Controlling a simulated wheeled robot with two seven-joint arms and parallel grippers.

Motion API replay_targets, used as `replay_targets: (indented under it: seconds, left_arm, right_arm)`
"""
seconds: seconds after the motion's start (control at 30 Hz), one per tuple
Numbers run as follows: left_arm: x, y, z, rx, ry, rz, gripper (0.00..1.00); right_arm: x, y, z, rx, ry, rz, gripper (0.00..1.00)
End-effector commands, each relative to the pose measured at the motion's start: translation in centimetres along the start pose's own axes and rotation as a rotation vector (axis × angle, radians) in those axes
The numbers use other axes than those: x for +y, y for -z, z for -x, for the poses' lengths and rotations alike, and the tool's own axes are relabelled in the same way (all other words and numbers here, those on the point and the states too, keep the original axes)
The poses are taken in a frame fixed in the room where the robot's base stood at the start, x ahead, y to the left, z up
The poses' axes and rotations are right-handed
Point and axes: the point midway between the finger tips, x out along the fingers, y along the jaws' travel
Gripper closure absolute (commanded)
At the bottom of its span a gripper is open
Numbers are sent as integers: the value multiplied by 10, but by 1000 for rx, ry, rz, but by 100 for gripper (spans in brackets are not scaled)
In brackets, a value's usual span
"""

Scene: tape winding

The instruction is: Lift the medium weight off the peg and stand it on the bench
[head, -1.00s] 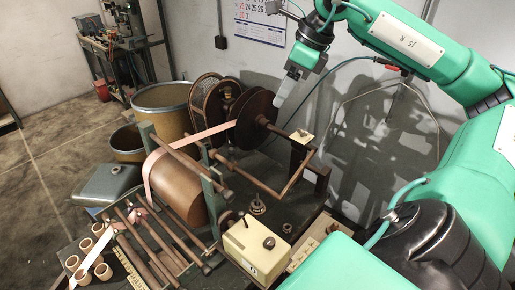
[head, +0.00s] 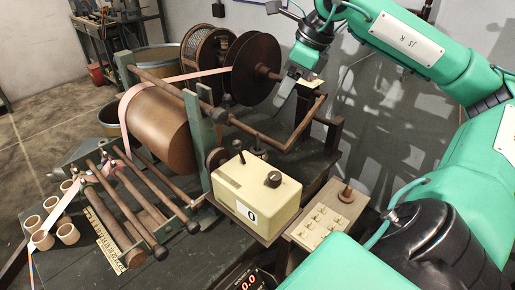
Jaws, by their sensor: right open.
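My left gripper is out of view.
The winding machine has a large brown drum (head: 160,120) with pink tape and several rollers. A cream box (head: 255,195) and a cream panel (head: 318,228) stand at the front right. Several cardboard cores (head: 67,233) lie at left. Dark bench (head: 205,262) shows bare in front.

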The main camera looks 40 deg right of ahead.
Motion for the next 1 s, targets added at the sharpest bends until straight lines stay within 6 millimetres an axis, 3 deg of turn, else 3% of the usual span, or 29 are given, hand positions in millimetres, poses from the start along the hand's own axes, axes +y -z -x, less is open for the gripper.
replay_targets:
  seconds: [0.03,0.1,0.43,0.8,1.0]
  left_arm:
    - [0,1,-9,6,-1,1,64]
    - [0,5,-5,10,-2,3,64]
    - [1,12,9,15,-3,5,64]
    - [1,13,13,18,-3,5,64]
    - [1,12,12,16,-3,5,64]
  right_arm:
    - [0,8,-20,0,0,0,39]
    - [0,12,-30,0,0,0,39]
    - [0,19,-53,0,-2,0,39]
    - [0,18,-118,0,-3,0,39]
    - [0,18,-132,1,-1,0,39]
